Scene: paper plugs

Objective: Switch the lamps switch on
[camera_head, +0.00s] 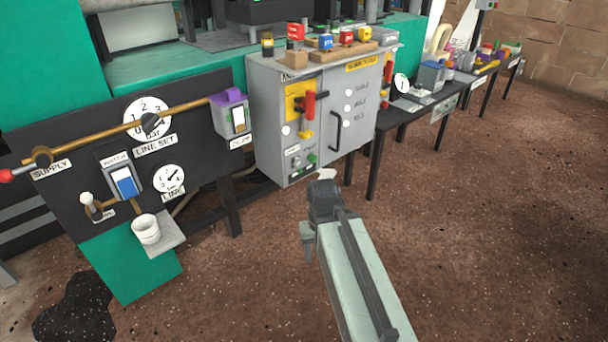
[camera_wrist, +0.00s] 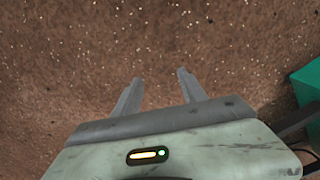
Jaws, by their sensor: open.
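No switch with a readable lamps label shows, so I cannot tell which control is the lamps switch. The grey cabinet (camera_head: 268,115) in the head view carries a red handle on a yellow plate (camera_head: 296,103) and a second red handle (camera_head: 388,72) on its side. Low on its front is a small panel (camera_head: 299,160) with a green knob and a dark control; its lettering is too small to read. My gripper shows in the wrist view (camera_wrist: 156,88), open and empty above bare floor. In the head view my arm's end is in front of the cabinet, apart from it.
The dark board (camera_head: 70,130) at left holds gauges, a brass pipe and a blue rocker switch (camera_head: 124,182). A white cup (camera_head: 146,229) stands on a small shelf below. A dark bench (camera_head: 402,117) runs right of the cabinet. The brown floor (camera_head: 480,240) at right is clear.

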